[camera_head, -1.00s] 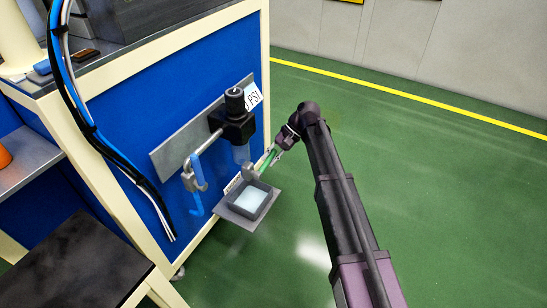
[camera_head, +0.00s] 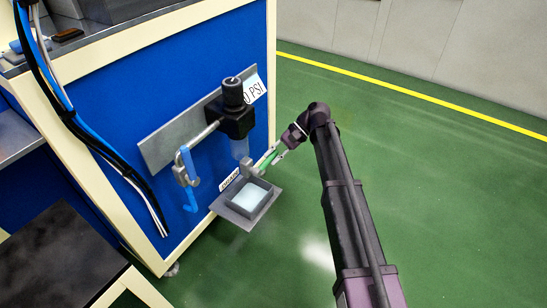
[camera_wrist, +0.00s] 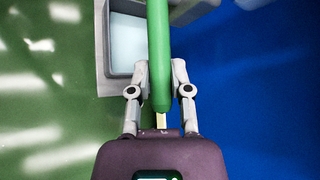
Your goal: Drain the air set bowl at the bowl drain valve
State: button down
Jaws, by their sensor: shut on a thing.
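The air set has a black regulator (camera_head: 237,120) on a grey plate, with a translucent bluish bowl (camera_head: 240,148) hanging below it. The grey bowl drain valve (camera_head: 253,169) sits under the bowl, and its green handle (camera_head: 268,159) points up and right. My gripper (camera_head: 279,158) is at the handle's outer end. In the wrist view, the green handle (camera_wrist: 159,45) runs between the fingers of my gripper (camera_wrist: 160,90), which is shut on it. The fingertips are partly hidden behind the handle. A grey tray (camera_head: 233,209) with a pale bottom is below the valve.
A blue-handled valve (camera_head: 188,172) is left of the regulator on the blue cabinet panel (camera_head: 100,110). Blue, black and white hoses (camera_head: 95,138) hang further left. A dark-topped stand (camera_head: 60,245) is at lower left. Green floor (camera_head: 430,190) to the right is open.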

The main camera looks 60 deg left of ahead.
jog(key=c, duration=0.5)
grip_release()
jog(key=shift+w+d+f, duration=0.1)
jog(key=shift+d+f, duration=0.05)
jog(key=shift+d, duration=0.1)
jog(key=shift+c, duration=0.2)
jog(key=shift+a, duration=0.1)
jog(key=shift+s+a, duration=0.1)
jog(key=shift+s, duration=0.2)
